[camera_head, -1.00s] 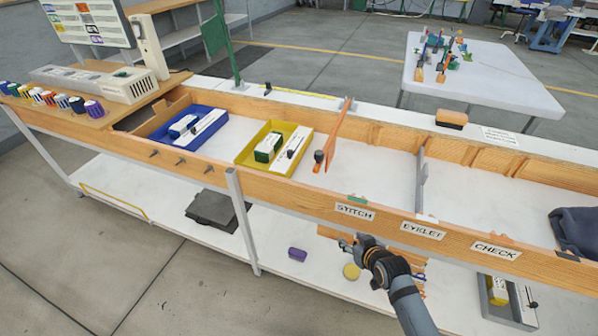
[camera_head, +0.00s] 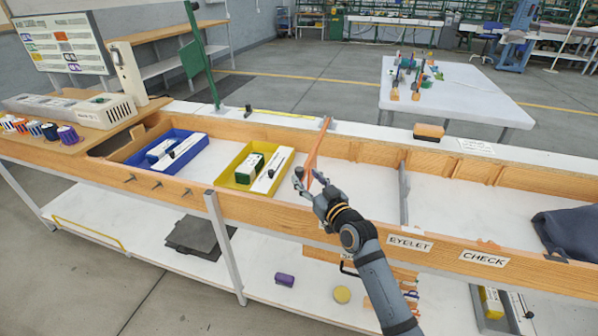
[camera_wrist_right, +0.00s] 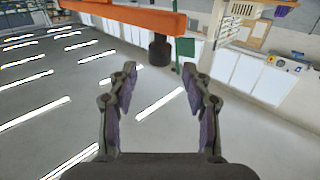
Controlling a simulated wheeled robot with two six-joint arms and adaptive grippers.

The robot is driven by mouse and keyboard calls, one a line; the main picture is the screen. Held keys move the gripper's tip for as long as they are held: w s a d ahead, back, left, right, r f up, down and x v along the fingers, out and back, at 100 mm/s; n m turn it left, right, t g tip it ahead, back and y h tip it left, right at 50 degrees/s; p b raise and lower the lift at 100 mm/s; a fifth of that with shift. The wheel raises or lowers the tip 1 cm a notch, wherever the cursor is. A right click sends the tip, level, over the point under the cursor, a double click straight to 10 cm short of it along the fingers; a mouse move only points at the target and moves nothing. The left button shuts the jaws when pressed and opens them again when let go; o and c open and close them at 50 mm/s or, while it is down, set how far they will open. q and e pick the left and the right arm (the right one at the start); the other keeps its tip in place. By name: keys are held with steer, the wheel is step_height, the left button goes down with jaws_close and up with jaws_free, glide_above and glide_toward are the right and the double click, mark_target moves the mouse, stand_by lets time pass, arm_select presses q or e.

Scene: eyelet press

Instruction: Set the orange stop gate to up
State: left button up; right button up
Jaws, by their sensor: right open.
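The orange stop gate (camera_head: 317,147) is a flat bar lying across the trough, just right of the yellow tray. In the right wrist view its orange bar (camera_wrist_right: 125,16) crosses the top, with a dark knob (camera_wrist_right: 160,48) hanging from it. My right gripper (camera_head: 308,178) is at the gate's near end and hides part of it. In the wrist view the right gripper (camera_wrist_right: 159,75) is open and empty. The knob shows beyond the gap between its fingertips, and I see no contact. My left gripper is not in view.
A yellow tray (camera_head: 232,163) and a blue tray (camera_head: 134,158) with boxes sit left in the trough. A grey divider (camera_head: 403,190) stands to the right. The wooden front rail (camera_head: 150,187) carries pegs. A dark cloth (camera_head: 570,232) lies at far right.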

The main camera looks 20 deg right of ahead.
mark_target(302, 172)
steer(key=w, duration=0.2)
steer(key=w+a, duration=0.1)
steer(key=w, duration=0.2)
steer(key=shift+w, duration=0.1)
jaws_close()
